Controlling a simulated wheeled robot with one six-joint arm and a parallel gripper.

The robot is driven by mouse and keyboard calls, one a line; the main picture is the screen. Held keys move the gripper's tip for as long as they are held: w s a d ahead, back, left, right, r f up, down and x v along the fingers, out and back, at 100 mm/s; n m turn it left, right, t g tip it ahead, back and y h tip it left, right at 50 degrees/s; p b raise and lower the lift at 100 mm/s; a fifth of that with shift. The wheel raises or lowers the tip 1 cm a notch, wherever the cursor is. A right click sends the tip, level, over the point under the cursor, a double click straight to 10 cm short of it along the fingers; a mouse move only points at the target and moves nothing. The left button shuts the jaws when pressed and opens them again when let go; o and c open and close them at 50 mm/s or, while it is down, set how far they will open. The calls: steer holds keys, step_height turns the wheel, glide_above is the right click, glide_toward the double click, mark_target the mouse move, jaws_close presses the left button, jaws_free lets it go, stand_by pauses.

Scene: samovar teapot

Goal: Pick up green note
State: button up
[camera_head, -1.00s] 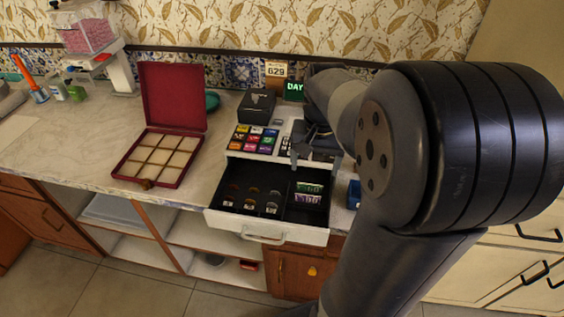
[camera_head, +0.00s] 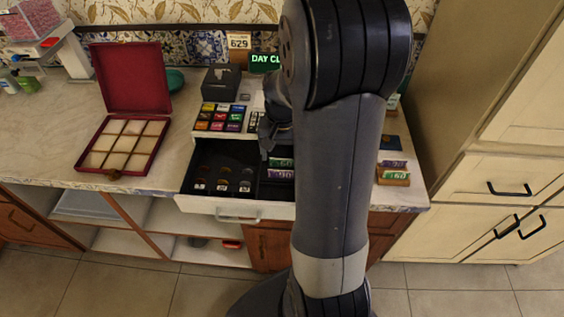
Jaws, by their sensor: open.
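Green notes (camera_head: 281,163) lie in the right compartment of the open cash drawer (camera_head: 215,207), with purple notes (camera_head: 280,174) in front of them. My arm covers the right part of that compartment. Another green note (camera_head: 396,174) stands in a small holder on the counter to the right of my arm, with a purple note (camera_head: 393,163) behind it. My gripper (camera_head: 266,148) is above the back of the drawer, near the green notes, pointing down. It is open and looks empty; its fingertips are small and partly dark against the drawer.
The register keys (camera_head: 220,117) are just behind the drawer. An open red box (camera_head: 127,146) with empty compartments stands on the counter to the left. A dark box (camera_head: 221,82) and a lit green sign (camera_head: 264,62) stand at the back.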

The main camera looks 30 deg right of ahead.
steer(key=shift+f, duration=0.55)
steer(key=c, duration=0.7)
steer(key=shift+r, duration=0.15)
steer(key=shift+c, duration=0.2)
step_height(320, 180, up, 15)
steer(key=p, duration=0.4)
